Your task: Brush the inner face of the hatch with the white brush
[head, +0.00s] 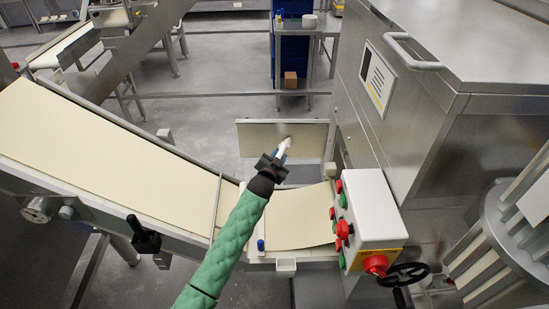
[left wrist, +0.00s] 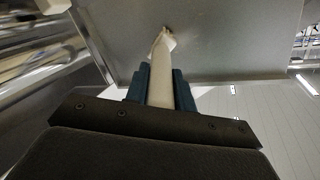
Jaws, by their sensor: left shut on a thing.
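The hatch (head: 258,139) is a flat beige panel with a metal edge, standing open beside the large steel machine in the head view. It also fills the upper middle of the left wrist view (left wrist: 220,45). My left gripper (head: 276,160) is shut on the white brush (head: 284,146), whose head points at the panel. In the left wrist view the brush's pale handle (left wrist: 160,85) runs between the blue fingers, and its head meets or nearly meets the panel face. Whether it presses on the face I cannot tell. My right gripper does not show.
The conveyor with a beige sheet (head: 120,148) slopes in from the left under my arm. A control box (head: 368,205) with red and green buttons stands to the right, with a black handwheel (head: 402,274) beside it. A blue crate stack (head: 290,50) stands behind.

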